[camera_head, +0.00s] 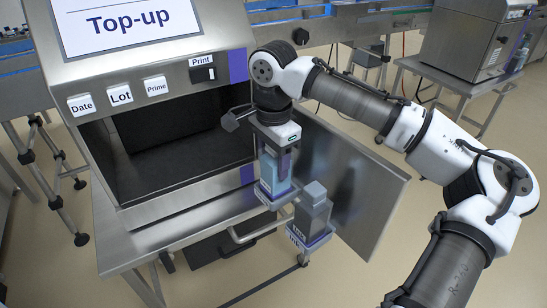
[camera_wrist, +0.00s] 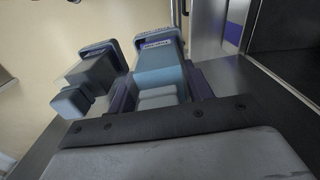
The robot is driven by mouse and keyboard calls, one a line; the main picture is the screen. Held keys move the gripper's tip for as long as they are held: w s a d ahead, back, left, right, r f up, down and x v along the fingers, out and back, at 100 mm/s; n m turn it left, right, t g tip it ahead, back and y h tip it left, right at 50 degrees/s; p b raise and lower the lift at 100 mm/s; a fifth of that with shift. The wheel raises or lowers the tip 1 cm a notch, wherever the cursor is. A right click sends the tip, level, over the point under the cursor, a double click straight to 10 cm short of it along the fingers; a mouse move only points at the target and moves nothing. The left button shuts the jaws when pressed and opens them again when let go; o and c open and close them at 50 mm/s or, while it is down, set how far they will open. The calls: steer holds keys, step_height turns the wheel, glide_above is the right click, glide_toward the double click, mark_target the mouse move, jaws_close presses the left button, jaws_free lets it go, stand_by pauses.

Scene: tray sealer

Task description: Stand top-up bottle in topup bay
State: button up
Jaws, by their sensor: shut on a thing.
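My gripper (camera_head: 277,166) points down beside the printer cabinet and is shut on a light blue bottle, the likely top-up bottle (camera_head: 269,180). The bottle looks upright, its base at a small pale blue bay (camera_head: 272,203) with a label too small to read. I cannot tell whether the base rests on the bay floor. In the wrist view this bottle (camera_wrist: 160,68) sits between my two fingers, the bay rim (camera_wrist: 158,36) around its far end. A dark grey bottle (camera_head: 312,212) stands in a neighbouring bay (camera_head: 309,245), just right and nearer.
A bent rail (camera_head: 255,232) runs below the bays.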

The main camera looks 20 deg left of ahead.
steer(key=shift+f, duration=0.25)
steer(key=shift+f, duration=0.4)
steer(key=o, duration=1.3)
steer(key=shift+c, duration=0.4)
step_height(320, 180, up, 8)
steer(key=p, duration=0.7)
steer(key=shift+s+f, duration=0.1)
